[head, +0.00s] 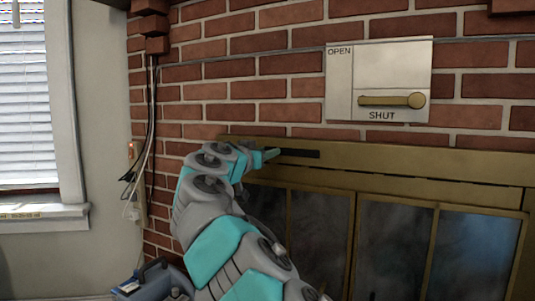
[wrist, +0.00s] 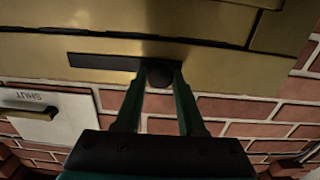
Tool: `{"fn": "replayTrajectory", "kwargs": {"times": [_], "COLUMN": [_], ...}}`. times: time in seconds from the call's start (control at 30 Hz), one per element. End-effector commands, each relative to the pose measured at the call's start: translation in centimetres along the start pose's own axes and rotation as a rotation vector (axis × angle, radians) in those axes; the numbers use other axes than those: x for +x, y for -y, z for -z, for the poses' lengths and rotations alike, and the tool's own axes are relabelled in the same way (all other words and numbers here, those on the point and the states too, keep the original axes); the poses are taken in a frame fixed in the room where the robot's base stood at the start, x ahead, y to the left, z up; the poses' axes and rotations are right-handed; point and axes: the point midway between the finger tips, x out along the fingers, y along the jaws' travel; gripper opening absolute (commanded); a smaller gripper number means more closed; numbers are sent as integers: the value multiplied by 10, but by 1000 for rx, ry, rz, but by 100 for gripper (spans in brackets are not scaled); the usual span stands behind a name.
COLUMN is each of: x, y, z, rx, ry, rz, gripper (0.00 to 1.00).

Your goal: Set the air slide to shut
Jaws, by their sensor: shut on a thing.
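The air slide is a dark slot (head: 300,154) in the brass top rail of the fireplace front, with a round black knob (wrist: 160,77). In the wrist view, which looks upside down, the slot (wrist: 103,62) runs left from the knob, so the knob is at one end of it. My gripper (head: 271,154) is at the slot's left end in the head view. In the wrist view its two fingers (wrist: 160,71) are shut on the knob, one on each side. The knob is hidden in the head view. I see no marks beside the slot.
A pale plate (head: 390,75) marked OPEN and SHUT is on the brick wall above, with a brass lever (head: 392,100) lying level by SHUT. Glass doors (head: 395,245) are below the rail. Cables (head: 148,130) hang at the left.

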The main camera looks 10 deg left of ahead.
Motion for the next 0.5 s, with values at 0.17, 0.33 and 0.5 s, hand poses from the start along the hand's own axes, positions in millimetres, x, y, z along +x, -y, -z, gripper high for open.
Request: {"fn": "replayTrajectory", "kwargs": {"times": [0.17,0.33,0.5], "x": [-2,-1,-1], "y": [4,3,2], "z": [2,2,1], "rx": [0,0,0], "ry": [-5,-4,-3], "rz": [11,8,6], "gripper": [48,67,68]}}
